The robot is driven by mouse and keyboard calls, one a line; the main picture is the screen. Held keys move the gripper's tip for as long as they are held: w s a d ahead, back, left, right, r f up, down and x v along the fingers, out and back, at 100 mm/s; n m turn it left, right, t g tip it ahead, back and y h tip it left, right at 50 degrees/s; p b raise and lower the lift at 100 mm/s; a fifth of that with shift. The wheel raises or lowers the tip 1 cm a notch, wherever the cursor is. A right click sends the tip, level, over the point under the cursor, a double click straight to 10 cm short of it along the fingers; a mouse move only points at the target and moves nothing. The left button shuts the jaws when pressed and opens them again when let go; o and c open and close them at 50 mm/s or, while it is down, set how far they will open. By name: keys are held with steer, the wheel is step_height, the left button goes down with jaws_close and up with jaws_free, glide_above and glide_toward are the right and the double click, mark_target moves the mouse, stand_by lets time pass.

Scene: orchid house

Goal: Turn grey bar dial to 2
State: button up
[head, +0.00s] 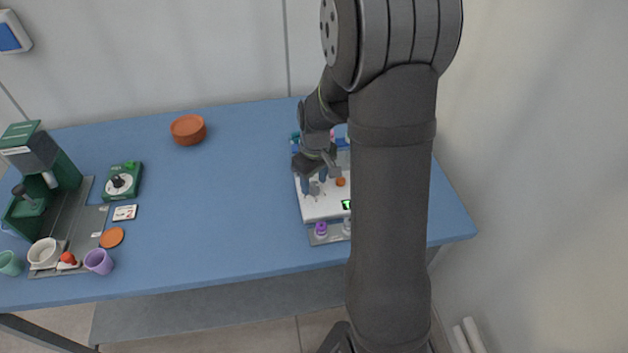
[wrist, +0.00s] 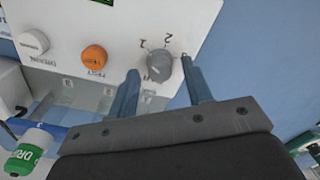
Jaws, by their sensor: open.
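The grey bar dial (wrist: 160,66) sits on a white panel, with the numerals 1 and 2 printed around its upper side in the wrist view. Part of the marking at its lower left is hidden by a finger. I cannot tell clearly which mark its bar points to. My gripper (wrist: 160,65) is open, with one blue-grey finger on each side of the dial; whether either finger touches it I cannot tell. In the head view my gripper (head: 315,181) is low over the white panel (head: 318,210), and my arm hides the panel's right part.
An orange knob (wrist: 94,58) and a white knob (wrist: 33,43) are left of the dial on the panel. A green-and-white bottle (wrist: 30,152) is at lower left. Purple (head: 321,229) stands on the panel's front strip. The blue table's middle (head: 220,200) is clear.

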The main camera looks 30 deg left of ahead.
steer(key=shift+f, duration=0.25)
steer(key=c, duration=1)
